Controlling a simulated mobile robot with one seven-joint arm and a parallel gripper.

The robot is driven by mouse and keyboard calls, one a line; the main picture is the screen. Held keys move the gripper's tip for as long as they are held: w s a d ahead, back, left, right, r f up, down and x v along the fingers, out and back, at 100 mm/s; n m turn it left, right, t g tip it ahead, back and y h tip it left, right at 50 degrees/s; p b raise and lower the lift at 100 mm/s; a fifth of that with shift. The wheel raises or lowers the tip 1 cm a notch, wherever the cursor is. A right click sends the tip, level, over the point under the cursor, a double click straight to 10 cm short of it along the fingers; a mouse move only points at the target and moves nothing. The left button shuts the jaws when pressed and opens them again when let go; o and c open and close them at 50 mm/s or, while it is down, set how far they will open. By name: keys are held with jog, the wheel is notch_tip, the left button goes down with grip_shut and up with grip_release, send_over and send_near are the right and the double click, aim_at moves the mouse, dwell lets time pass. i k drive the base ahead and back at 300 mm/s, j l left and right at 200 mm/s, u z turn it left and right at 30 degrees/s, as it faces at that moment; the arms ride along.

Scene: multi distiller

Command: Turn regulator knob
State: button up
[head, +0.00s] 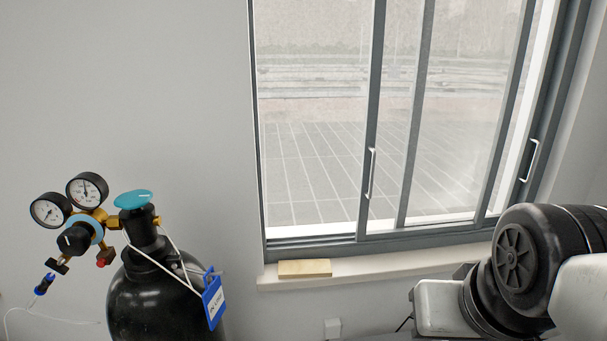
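The regulator knob (75,238) is a black round knob with a blue ring behind it, on the brass regulator at the left in the head view. Two round gauges, one at the left (49,210) and one at the upper right (87,190), sit above it. The regulator joins the valve of a black gas cylinder (150,295), which has a teal handwheel (133,199) on top. Nothing touches the knob. My gripper is not in view.
A blue tag (213,298) hangs on a white cord from the cylinder neck. A thin white tube runs from the regulator's outlet (44,284). A wooden block (304,268) lies on the sill below the sliding window. Part of my arm fills the lower right.

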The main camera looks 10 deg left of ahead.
aim_at(73, 242)
jog(key=u, duration=0.35)
jog(key=k+u, duration=0.15)
jog(key=u, duration=0.2)
jog(key=k+u, duration=0.1)
jog(key=u, duration=0.2)
jog(key=i+j+u, duration=0.15)
jog(key=u, duration=0.35)
jog(key=i+j+u, duration=0.15)
jog(key=u, duration=0.3)
jog(key=k+l, duration=0.15)
jog(key=l, duration=0.25)
